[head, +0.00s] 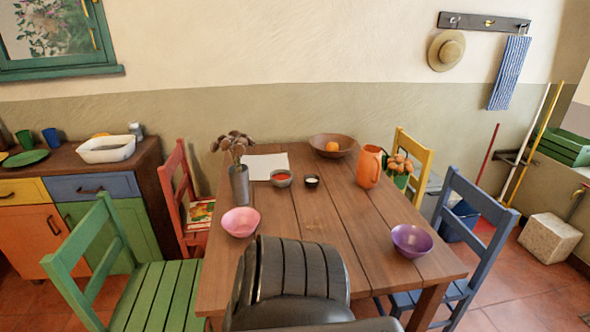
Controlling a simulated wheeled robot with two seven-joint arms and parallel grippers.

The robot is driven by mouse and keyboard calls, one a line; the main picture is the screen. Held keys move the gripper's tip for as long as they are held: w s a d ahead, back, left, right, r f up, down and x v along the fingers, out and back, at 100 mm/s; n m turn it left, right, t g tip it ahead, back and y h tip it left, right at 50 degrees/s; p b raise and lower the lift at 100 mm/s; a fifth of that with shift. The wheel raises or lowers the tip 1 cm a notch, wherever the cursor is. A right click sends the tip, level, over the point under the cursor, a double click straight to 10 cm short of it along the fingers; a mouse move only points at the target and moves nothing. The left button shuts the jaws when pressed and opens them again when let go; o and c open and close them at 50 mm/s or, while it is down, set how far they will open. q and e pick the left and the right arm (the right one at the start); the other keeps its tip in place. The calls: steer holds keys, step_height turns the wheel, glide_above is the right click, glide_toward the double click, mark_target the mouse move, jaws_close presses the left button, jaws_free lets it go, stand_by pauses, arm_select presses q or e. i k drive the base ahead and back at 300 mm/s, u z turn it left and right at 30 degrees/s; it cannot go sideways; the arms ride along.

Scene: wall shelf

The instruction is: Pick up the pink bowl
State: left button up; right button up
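A pink bowl (240,222) stands upright near the left edge of the wooden table (320,225), in front of a grey vase of dried flowers. It looks empty. A dark, ribbed part of my own body is in the lower middle of the head view, just right of the bowl and apart from it in the picture. Neither of my grippers shows in the head view.
A purple bowl (412,240) is at the table's right. The grey vase (239,185), small bowls, an orange pitcher (369,167) and a wooden fruit bowl (332,146) stand farther back. Green (160,295), red, yellow and blue chairs (478,230) surround the table.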

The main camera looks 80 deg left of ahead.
mark_target(240, 222)
steer(key=u, duration=2.6)
steer(key=i, duration=0.45)
